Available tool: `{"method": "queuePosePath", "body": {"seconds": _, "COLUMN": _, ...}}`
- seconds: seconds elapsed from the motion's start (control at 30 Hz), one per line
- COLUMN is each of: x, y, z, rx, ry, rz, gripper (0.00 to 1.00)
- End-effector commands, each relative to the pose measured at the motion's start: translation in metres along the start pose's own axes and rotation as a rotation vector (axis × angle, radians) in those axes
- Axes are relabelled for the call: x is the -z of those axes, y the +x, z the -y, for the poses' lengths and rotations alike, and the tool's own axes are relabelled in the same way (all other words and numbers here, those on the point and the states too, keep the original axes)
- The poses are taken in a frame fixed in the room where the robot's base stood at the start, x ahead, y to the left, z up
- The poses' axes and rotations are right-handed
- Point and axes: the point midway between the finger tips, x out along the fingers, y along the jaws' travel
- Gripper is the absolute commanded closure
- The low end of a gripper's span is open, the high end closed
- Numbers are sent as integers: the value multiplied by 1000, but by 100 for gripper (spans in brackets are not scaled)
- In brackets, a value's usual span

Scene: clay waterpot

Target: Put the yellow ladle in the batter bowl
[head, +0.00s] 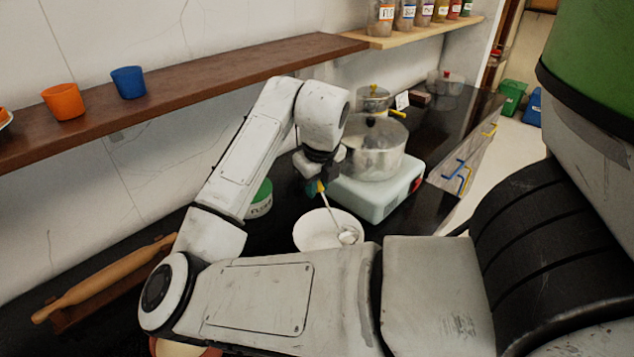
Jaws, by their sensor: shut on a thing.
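My gripper (316,186) is above the counter, left of the stove, pointing down. It is shut on the top end of the ladle (333,217), where a bit of yellow shows between the jaws. The ladle's thin metal handle slants down and right to a round scoop. The scoop overlaps the right inner side of a white bowl (303,236) with pale contents, apparently the batter bowl. I cannot tell whether the scoop touches the inside or hangs just above it. My arm passes just in front of the bowl.
A large steel pot (372,155) stands on a pale stove (375,200) right of the bowl. A green-lidded tub (260,200) is at its left. A rolling pin (105,278) lies far left. A brown-rimmed bowl (183,348) is partly hidden below my arm. Cups sit on the wall shelf (210,83).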

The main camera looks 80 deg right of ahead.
Motion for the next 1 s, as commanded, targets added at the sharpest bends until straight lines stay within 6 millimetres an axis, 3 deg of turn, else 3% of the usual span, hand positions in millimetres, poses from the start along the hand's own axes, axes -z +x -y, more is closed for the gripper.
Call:
{"method": "queuePosePath", "body": {"seconds": 0.63, "x": 3, "y": 11, "z": -1, "rx": 0, "ry": -1, "rz": 0, "gripper": 100}}
{"method": "queuePosePath", "body": {"seconds": 0.67, "x": 3, "y": 11, "z": -1, "rx": 0, "ry": -1, "rz": 0, "gripper": 74}}
{"method": "queuePosePath", "body": {"seconds": 0.9, "x": 3, "y": 11, "z": -1, "rx": 0, "ry": -1, "rz": 0, "gripper": 51}}
{"method": "queuePosePath", "body": {"seconds": 1.0, "x": 3, "y": 11, "z": -1, "rx": 0, "ry": -1, "rz": 0, "gripper": 50}}
